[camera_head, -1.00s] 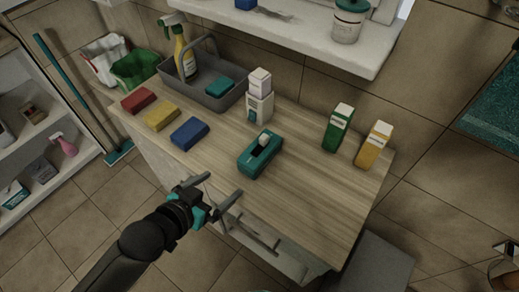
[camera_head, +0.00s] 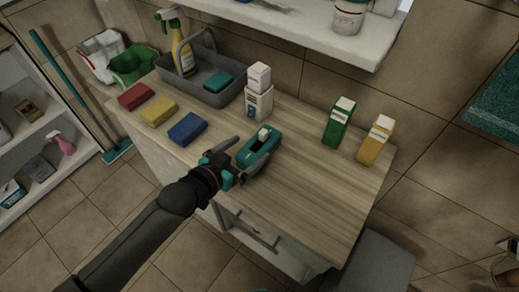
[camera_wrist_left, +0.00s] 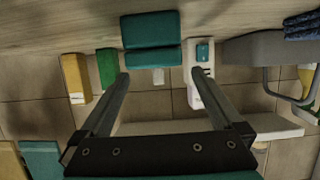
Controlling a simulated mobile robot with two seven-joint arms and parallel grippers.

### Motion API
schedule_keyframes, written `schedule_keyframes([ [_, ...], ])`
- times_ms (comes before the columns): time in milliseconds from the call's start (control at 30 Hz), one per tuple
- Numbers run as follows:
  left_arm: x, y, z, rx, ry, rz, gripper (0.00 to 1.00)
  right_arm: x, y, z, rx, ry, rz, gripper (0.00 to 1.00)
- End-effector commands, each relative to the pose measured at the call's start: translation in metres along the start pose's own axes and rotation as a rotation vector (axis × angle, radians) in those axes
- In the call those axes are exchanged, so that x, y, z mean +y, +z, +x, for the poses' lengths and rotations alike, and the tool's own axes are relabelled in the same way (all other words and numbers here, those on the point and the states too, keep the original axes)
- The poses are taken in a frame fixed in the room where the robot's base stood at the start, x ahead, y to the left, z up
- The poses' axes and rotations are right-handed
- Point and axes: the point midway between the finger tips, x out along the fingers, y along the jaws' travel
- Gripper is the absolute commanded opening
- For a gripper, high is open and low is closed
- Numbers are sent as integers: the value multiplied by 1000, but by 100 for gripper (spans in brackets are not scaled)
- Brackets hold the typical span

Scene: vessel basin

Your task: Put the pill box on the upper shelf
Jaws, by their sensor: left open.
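A white box with a teal label (camera_head: 259,104) stands upright on the wooden counter (camera_head: 310,210), with a smaller pale box (camera_head: 259,76) stacked on it. I cannot tell for sure which is the pill box. The labelled box also shows in the left wrist view (camera_wrist_left: 204,62). The upper shelf (camera_head: 300,22) is the white ledge on the wall above. My left gripper (camera_head: 254,153) is open and empty at the near side of a teal dispenser (camera_head: 262,145), short of the stack. Its two fingers (camera_wrist_left: 156,80) are spread wide in the wrist view. My right gripper is out of view.
Red (camera_head: 136,96), yellow (camera_head: 159,112) and blue (camera_head: 187,129) sponges lie left. A grey caddy (camera_head: 206,90) with a spray bottle (camera_head: 181,52) stands behind. Green (camera_head: 338,124) and yellow (camera_head: 375,142) cartons stand right. A jar (camera_head: 347,18) sits on the shelf. The counter's front right is bare.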

Motion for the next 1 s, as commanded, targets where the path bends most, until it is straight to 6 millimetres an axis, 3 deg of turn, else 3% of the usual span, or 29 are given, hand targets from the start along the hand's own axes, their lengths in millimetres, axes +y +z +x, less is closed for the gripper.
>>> schedule_keyframes([
  [167, 1, 1, 11, 0, 1, -1, 100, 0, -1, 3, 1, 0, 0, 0],
  [500, 4, 4, 52, 1, 0, 0, 100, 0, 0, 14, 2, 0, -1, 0],
  [800, 4, 4, 56, 0, 0, 0, 100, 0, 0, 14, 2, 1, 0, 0],
  [1000, 4, 4, 56, -1, 0, 0, 80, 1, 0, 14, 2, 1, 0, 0],
])
